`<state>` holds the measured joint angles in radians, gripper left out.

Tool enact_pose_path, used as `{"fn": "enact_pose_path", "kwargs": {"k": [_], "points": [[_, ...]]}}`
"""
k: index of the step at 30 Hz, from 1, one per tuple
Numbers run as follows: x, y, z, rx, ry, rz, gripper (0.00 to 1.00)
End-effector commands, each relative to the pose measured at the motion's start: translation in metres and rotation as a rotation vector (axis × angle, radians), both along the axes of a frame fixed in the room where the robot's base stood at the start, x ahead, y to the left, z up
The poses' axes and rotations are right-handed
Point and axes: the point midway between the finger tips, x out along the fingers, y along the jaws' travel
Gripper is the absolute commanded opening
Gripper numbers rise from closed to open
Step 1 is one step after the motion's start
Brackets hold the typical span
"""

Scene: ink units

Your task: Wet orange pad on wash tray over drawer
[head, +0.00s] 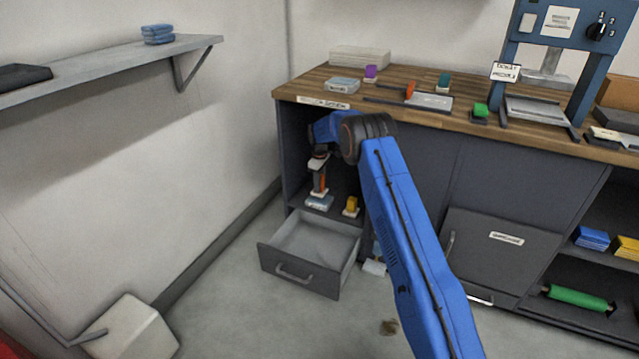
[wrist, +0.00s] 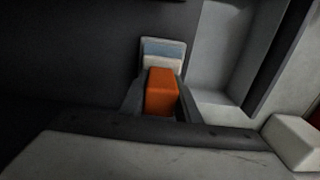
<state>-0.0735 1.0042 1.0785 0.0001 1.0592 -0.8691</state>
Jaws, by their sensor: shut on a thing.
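The orange pad (wrist: 162,92) is between the two fingers of my gripper (wrist: 160,98) in the wrist view, and the gripper is shut on it. In the head view my gripper (head: 318,170) points down inside the cabinet bay, with the orange pad (head: 320,184) at its tip. The wash tray (head: 319,202), pale with a blue-grey surface, lies on the bay floor just below the pad, above the open drawer (head: 306,272). The tray (wrist: 164,48) also shows just beyond the pad in the wrist view. I cannot tell whether pad and tray touch.
A yellow block on a white base (head: 351,206) stands right of the tray. The open drawer looks empty and juts over the floor. A white block (head: 130,328) stands on the floor at left.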

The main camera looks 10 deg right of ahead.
Motion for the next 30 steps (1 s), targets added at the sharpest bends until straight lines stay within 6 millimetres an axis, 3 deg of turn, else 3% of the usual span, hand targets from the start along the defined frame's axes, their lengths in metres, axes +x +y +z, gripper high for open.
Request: {"fn": "enact_pose_path", "kwargs": {"k": [16, 30], "points": [[0.0, 0.0, -0.001, 0.0, 0.0, 0.0, 0.12], [0.0, 0.0, -0.019, 0.0, -0.001, 0.0, 0.12]]}}
